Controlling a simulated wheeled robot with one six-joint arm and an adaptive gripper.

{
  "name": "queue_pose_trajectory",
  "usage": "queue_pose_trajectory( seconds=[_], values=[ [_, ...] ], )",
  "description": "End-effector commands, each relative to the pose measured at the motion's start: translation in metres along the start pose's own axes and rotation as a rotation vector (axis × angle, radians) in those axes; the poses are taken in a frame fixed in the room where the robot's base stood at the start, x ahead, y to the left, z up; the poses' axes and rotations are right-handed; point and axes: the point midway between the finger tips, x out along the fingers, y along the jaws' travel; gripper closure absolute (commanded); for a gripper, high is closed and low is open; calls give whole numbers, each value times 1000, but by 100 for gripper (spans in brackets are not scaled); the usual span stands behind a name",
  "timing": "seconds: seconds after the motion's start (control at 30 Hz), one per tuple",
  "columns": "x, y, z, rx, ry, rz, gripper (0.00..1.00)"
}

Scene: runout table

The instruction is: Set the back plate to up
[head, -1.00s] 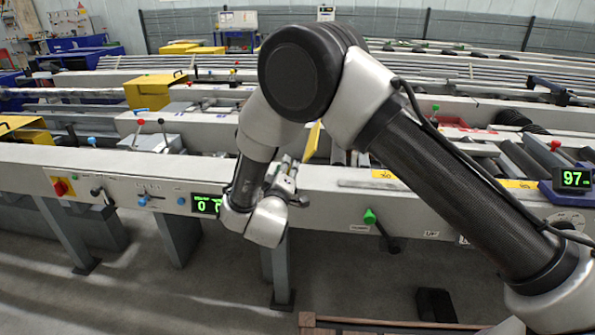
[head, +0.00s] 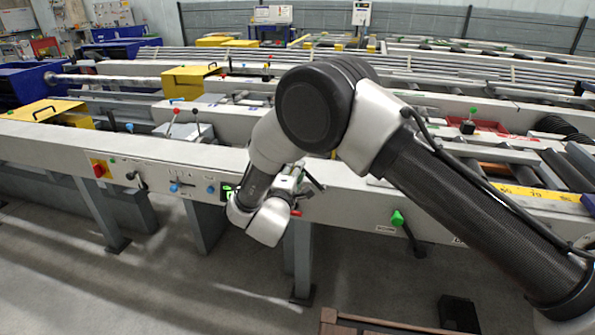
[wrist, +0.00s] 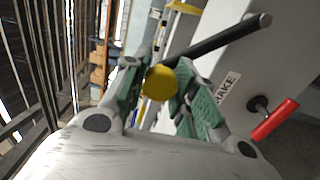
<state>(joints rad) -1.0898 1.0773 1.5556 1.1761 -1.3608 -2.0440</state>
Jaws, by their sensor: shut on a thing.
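In the wrist view a black lever ends in a round yellow knob (wrist: 159,83). Its dark rod (wrist: 222,40) runs up to the right, beside the grey beam. My gripper (wrist: 160,88) is shut on the yellow knob, with a green-padded finger on each side. No back plate label is readable, so I cannot tell whether this lever is the back plate's. In the head view my wrist hides most of the grip, in front of the long grey beam (head: 345,200).
A red handle (wrist: 275,120) stands close to the right finger, by a label (wrist: 226,91) partly reading "RAKE". A lever with a green knob (head: 398,218) is farther right on the beam. A red button on a yellow plate (head: 99,169) is at left. Brown slats (head: 375,326) lie below.

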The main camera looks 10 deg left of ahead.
Motion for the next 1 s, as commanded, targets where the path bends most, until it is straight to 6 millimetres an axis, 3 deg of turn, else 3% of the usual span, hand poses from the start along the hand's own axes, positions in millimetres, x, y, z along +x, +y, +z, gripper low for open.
queue_pose_trajectory(
  seconds=[0.4, 0.43, 0.57, 0.87, 1.0],
  values=[
    [-1, -2, -3, -10, 6, -3, 100],
    [-1, -2, -3, -10, 6, -3, 71],
    [-1, -2, -2, -10, 6, -3, 48],
    [-1, -2, -2, -9, 3, -2, 48],
    [-12, -2, -2, -9, 6, -2, 48]
  ],
)
